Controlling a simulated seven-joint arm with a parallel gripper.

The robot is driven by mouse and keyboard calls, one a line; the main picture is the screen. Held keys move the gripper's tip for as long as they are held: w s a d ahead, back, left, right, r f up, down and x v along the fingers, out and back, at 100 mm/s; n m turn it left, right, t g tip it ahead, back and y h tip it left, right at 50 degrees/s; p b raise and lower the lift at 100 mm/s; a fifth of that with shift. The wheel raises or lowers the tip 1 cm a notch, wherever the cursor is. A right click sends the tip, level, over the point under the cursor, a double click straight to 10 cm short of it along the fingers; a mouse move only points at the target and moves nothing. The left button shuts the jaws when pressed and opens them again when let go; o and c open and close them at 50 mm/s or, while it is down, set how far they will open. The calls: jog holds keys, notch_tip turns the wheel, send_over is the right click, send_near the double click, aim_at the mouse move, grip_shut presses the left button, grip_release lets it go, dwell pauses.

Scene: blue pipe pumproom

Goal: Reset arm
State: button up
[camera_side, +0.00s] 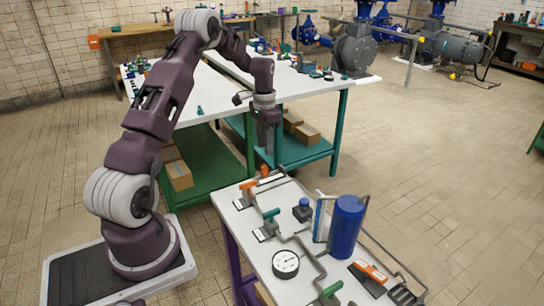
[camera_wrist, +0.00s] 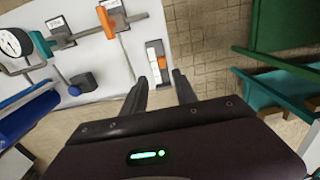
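My gripper (camera_side: 268,147) hangs pointing down, above and beyond the far end of the near white worktable (camera_side: 232,208) in the side view. In the wrist view its two dark fingers (camera_wrist: 160,78) stand apart with nothing between them, so it is open and empty. A small panel with an orange switch (camera_wrist: 161,62) lies on the table edge just past the fingertips in that view. My gripper appears clear of the tabletop and touches nothing that I can see.
The near table carries an orange-handled valve (camera_side: 248,186), a teal-handled valve (camera_side: 270,214), a round gauge (camera_side: 286,264) and a blue cylinder (camera_side: 346,228). A green-framed table (camera_side: 338,105) with cardboard boxes (camera_side: 307,134) stands behind. Tiled floor (camera_side: 440,150) is clear at right.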

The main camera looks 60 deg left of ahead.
jog(key=s+d+r+t+y, duration=0.1)
jog(key=s+d+r, duration=0.3)
jog(key=d+r, duration=0.6)
jog(key=s+d+r+t, duration=0.2)
jog(key=s+d+r, duration=0.1)
jog(key=d+r, duration=0.7)
jog(key=s+d+t, duration=0.1)
jog(key=s+d, duration=0.4)
jog(key=s, duration=0.4)
jog(key=s+d+r+t+h, duration=0.1)
jog(key=s+d, duration=0.5)
jog(key=s, duration=0.3)
jog(key=shift+s+d+t, duration=0.25)
jog(key=shift+d+t, duration=0.05)
